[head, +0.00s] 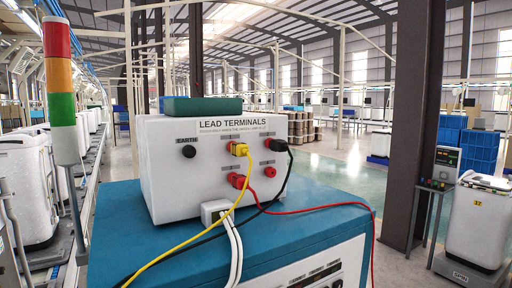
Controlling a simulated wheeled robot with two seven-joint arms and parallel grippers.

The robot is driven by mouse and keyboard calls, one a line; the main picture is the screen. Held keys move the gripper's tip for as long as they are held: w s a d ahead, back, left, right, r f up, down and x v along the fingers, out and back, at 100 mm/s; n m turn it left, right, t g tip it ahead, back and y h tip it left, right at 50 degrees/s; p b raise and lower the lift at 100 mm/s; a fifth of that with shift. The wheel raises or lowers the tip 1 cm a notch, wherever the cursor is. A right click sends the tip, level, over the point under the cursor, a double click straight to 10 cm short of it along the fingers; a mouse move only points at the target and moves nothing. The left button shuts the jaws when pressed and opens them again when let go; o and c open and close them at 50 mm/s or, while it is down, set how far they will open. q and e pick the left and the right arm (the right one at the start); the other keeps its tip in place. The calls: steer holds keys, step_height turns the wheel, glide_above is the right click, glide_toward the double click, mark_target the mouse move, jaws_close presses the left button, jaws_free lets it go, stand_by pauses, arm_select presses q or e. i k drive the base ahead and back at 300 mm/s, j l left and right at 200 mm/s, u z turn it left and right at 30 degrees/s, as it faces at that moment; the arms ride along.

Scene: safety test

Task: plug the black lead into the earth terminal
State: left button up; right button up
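The white terminal box (160,185) marked "LEAD TERMINALS" stands on a blue-topped cabinet (120,225). The earth terminal (188,151) is a round black socket under an "EARTH" label at the left of its face, with no plug in it. The black lead's plug (278,146) sits at the upper right terminal. The black lead (288,172) hangs from it, runs behind the yellow lead and crosses the top towards the lower left. A yellow plug (239,149) is at the upper middle terminal and a red plug (237,181) below it. Neither gripper is in view.
A bare red terminal (270,172) is at the lower right. A white plug (214,211) with white cables is low on the box front. The red lead (322,208) runs right over the cabinet edge. A signal tower (60,85) stands left, a dark column (409,130) right.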

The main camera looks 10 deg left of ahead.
mark_target(275, 145)
steer(key=i+l, duration=0.15)
steer(key=l, duration=0.25)
steer(key=i+l, duration=0.1)
steer(key=l, duration=0.25)
steer(key=i+l, duration=0.15)
steer(key=l, duration=0.25)
steer(key=i+l, duration=0.15)
steer(key=l, duration=0.2)
steer(key=i+l, duration=0.1)
steer(key=l, duration=0.3)
steer(key=i+l, duration=0.15)
steer(key=l, duration=0.25)
steer(key=i+l, duration=0.15)
steer(key=l, duration=0.2)
steer(key=u, duration=1.8)
